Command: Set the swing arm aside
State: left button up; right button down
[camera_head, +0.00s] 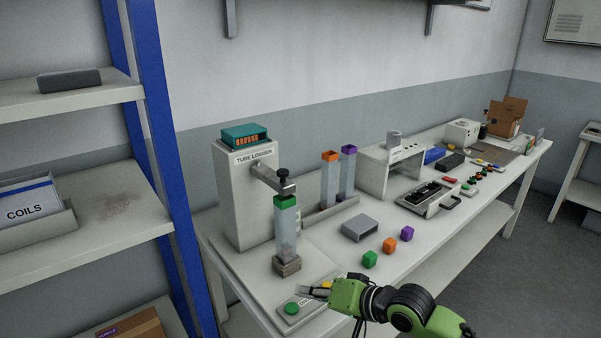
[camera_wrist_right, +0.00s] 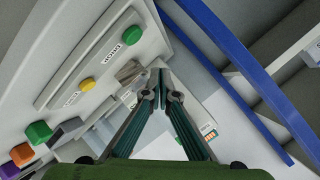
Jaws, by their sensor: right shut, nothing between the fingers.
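The swing arm (camera_head: 270,178) is a grey bar with a dark knob. It sticks out from the white tube loader (camera_head: 240,200), and its end is over a clear tube with a green top (camera_head: 285,222). The tube stands upright on a small brown-grey block (camera_head: 287,265). My right gripper (camera_head: 301,291) is shut and empty, low over the button panel, in front of and below the swing arm. In the right wrist view its fingertips (camera_wrist_right: 162,74) meet; I cannot make out the swing arm clearly there. My left gripper is not in view.
The panel has a green button (camera_head: 291,308) and a yellow button (camera_wrist_right: 87,85). Green (camera_head: 370,259), orange (camera_head: 389,245) and purple (camera_head: 407,233) cubes lie right of the loader, near a grey holder (camera_head: 360,228). Two tubes (camera_head: 329,182) stand behind. A blue shelf post (camera_head: 165,150) rises at left.

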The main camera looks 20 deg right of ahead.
jog(key=w+d+r+m+t, duration=0.2)
jog(key=d+r, duration=0.4)
jog(key=r, duration=0.5)
jog(key=w+d+r+m+t, duration=0.3)
jog(key=w+d+r+m, duration=0.2)
jog(key=r, duration=0.6)
jog(key=shift+w+d+r+y, duration=0.3)
jog(key=shift+w+d, duration=0.45)
jog(key=shift+w, duration=0.4)
jog(key=w+a+f+p, duration=0.1)
jog(key=w+a+p, duration=0.6)
jog(key=w+a, duration=0.1)
jog(key=shift+w, duration=0.2)
jog(key=shift+a+f, duration=0.15)
jog(key=shift+a, duration=0.2)
